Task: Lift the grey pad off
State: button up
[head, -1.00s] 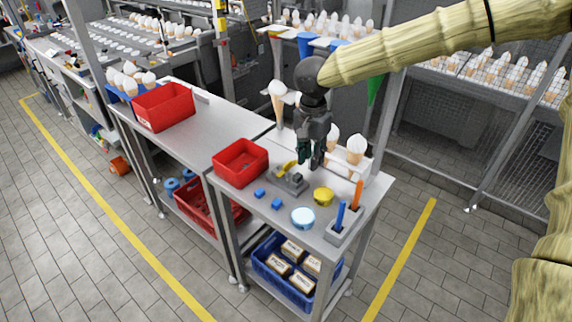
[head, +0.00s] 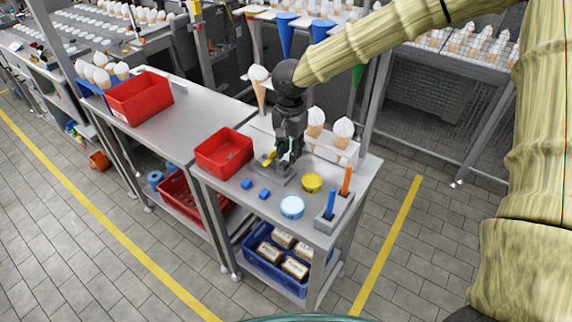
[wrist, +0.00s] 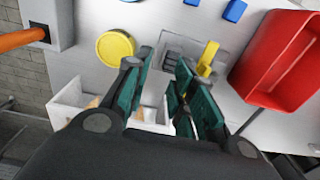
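A small grey block (wrist: 172,60), which seems to be the grey pad, sits on a flat grey fixture plate (wrist: 204,44) on the metal table. A yellow lever (wrist: 207,57) stands beside it on the plate and also shows in the head view (head: 268,158). My gripper (wrist: 159,66) has two green-padded fingers spread apart, with nothing seen between them. In the wrist view the block appears just beyond and between the fingertips; I cannot tell if they touch it. In the head view my gripper (head: 284,155) is over the fixture and hides part of it.
A red bin (head: 224,152) stands left of the fixture. A holder (head: 334,215) with blue and orange sticks is at the right. Cones stand behind.

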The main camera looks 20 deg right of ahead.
aim_at(286, 161)
jog(key=w+f, duration=0.1)
jog(key=f, duration=0.1)
jog(key=w+f, duration=0.2)
jog(key=shift+w+a+f, duration=0.15)
jog(key=shift+f, duration=0.2)
jog(key=shift+f+p, duration=0.2)
jog(key=shift+p, duration=0.1)
jog(key=shift+s, duration=0.7)
jog(key=shift+w+f, duration=0.25)
jog(key=shift+w, duration=0.15)
jog(key=shift+c, duration=2)
jog(key=shift+s+r, duration=0.2)
jog(key=shift+s, duration=0.05)
jog(key=shift+w, duration=0.1)
